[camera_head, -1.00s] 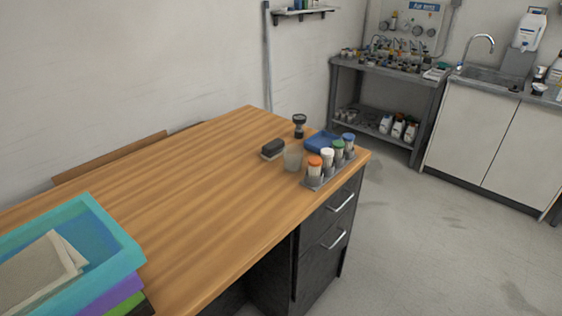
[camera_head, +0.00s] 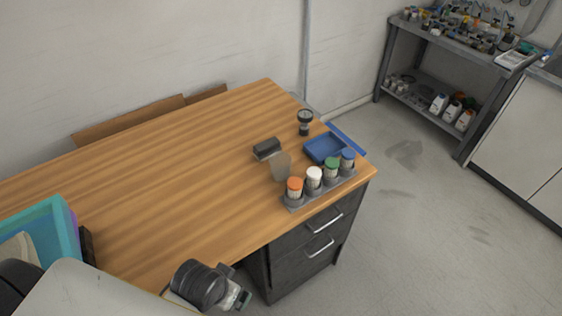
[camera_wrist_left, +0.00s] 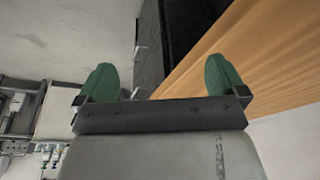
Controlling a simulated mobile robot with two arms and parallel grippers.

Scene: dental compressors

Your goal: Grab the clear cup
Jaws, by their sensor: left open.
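The clear cup (camera_head: 281,167) stands on the wooden desk (camera_head: 180,150), near its right end, just behind the rack of capped bottles. It looks greyish and see-through. My left gripper (camera_head: 240,298) is at the bottom of the head view, by the desk's front edge and well short of the cup. In the left wrist view my left gripper (camera_wrist_left: 162,80) has its two green fingertips wide apart with nothing between them. The cup is not visible in the wrist view. My right gripper is not in view.
A rack (camera_head: 318,190) of several bottles with coloured caps stands close in front of the cup. A blue tray (camera_head: 325,148), a dark block (camera_head: 267,148) and a small black-topped object (camera_head: 305,122) are nearby. The desk's middle is clear.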

